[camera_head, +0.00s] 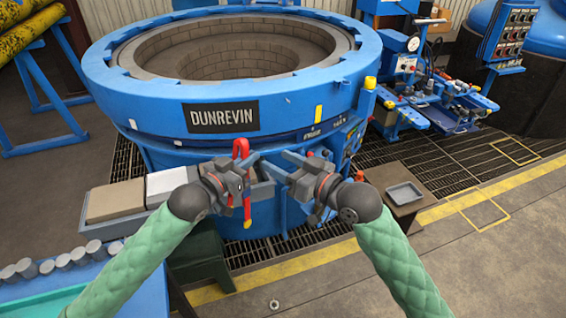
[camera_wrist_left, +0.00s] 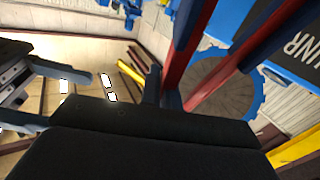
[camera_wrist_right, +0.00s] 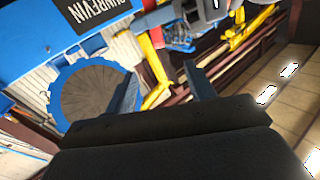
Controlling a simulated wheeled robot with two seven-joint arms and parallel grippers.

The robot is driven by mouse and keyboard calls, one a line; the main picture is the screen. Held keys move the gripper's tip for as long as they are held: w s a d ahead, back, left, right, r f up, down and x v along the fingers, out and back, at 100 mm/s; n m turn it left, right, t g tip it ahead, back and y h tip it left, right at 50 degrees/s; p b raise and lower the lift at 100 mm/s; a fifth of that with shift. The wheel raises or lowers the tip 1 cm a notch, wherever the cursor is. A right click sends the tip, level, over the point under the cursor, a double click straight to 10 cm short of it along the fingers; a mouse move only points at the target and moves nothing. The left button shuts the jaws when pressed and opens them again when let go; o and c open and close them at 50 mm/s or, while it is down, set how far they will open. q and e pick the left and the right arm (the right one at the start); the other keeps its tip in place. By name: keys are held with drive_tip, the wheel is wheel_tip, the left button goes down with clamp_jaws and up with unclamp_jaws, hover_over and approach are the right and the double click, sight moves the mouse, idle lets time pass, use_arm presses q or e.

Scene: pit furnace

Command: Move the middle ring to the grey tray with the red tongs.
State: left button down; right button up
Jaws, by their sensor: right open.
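My left gripper (camera_head: 246,176) is shut on the red tongs (camera_head: 241,147), in front of the blue furnace. Their red arms (camera_wrist_left: 203,45) rise beside the finger in the left wrist view. My right gripper (camera_head: 284,166) is open and empty just right of the tongs; its fingers also show in the right wrist view (camera_wrist_right: 160,92). The grey tray (camera_head: 404,193) lies on a low brown stand to the right. One small grey ring (camera_head: 274,304) shows at the bottom, near the floor's yellow line. I cannot tell which ring is the middle one.
The large round blue furnace (camera_head: 300,95) fills the middle, its brick-lined pit open. Pale blocks (camera_head: 116,200) sit in a holder by my left arm. The floor at lower right is clear.

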sight(246, 143)
drive_tip(key=shift+w, duration=0.1)
idle(0.3)
drive_tip(key=x, duration=1.2)
drive_tip(key=shift+d, duration=0.1)
drive_tip(key=c, duration=1.1)
use_arm(q)
drive_tip(key=c, duration=1.6)
unclamp_jaws()
use_arm(e)
clamp_jaws()
use_arm(q)
drive_tip(key=shift+o, duration=0.2)
drive_tip(key=v, duration=1.2)
